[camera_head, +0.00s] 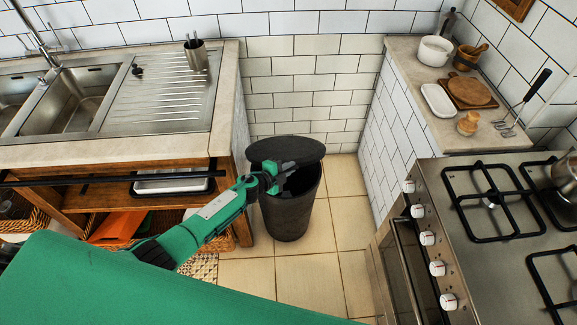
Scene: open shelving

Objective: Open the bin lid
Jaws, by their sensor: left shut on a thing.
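The dark bin (290,218) stands on the tiled floor between the sink counter and the right-hand counter. Its round dark lid (290,148) lies over the top, and a dark gap shows beneath the lid's front edge. My left gripper (284,172) comes in from the left and is at the front edge of the lid, shut on it. The fingers are dark against the dark bin, so the exact contact is hard to see. My right gripper is not in view.
The sink counter (100,146) is close on the left, with a wooden shelf and baskets below. The stove (480,215) and a counter with dishes (410,75) are on the right. A tiled wall is behind the bin. Bare floor (310,275) lies in front.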

